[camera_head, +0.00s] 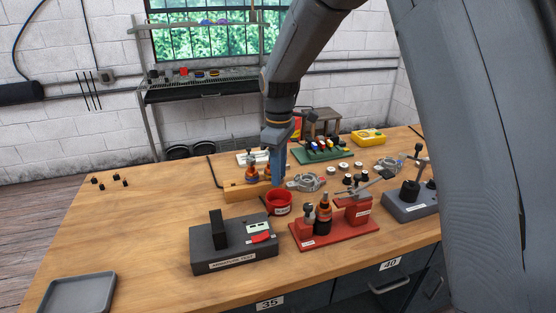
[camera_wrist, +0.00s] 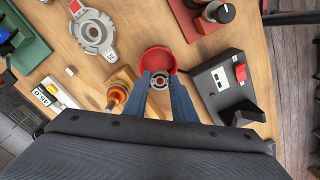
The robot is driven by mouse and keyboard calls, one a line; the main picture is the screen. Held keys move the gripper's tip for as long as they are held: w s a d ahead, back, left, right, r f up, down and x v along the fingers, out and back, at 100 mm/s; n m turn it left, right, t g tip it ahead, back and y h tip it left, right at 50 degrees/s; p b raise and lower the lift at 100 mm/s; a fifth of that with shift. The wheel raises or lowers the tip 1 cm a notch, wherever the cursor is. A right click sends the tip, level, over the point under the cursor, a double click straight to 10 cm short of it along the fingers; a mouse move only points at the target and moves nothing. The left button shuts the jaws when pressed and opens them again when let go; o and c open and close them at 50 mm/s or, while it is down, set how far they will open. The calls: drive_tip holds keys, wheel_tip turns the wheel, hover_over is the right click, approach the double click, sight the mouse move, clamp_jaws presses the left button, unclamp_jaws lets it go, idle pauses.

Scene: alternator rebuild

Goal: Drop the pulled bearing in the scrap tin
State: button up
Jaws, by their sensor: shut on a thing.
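The scrap tin is a round red tin (camera_head: 279,208) on the bench, just in front of the wooden block; it also shows in the wrist view (camera_wrist: 156,50). My gripper (camera_head: 278,186) points down just above and behind the tin. In the wrist view its two blue fingers (camera_wrist: 160,82) are shut on a small dark ringed bearing (camera_wrist: 159,79). The bearing overlaps the tin's opening in that view; its exact height over the rim is hard to tell. In the head view the bearing is not clearly visible.
A dark grey test stand (camera_head: 233,245) stands close in front-left of the tin. A red fixture (camera_head: 330,230) stands to the right. A wooden block (camera_head: 243,192) with copper-wound parts is behind-left. A grey ring-shaped housing (camera_head: 306,182) lies right of my gripper. The bench's left is largely clear.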

drive_tip(key=shift+w+f, duration=0.1)
drive_tip(key=shift+w, duration=0.15)
drive_tip(key=shift+f+b, duration=1.8)
drive_tip(key=shift+f, duration=0.6)
drive_tip(key=shift+s+d+p, duration=0.1)
drive_tip(key=shift+p, duration=0.4)
drive_tip(key=shift+f+p, duration=0.35)
drive_tip(key=shift+f, duration=0.1)
idle(1.1)
idle(0.6)
drive_tip(key=o, duration=1.1)
drive_tip(key=c, duration=0.4)
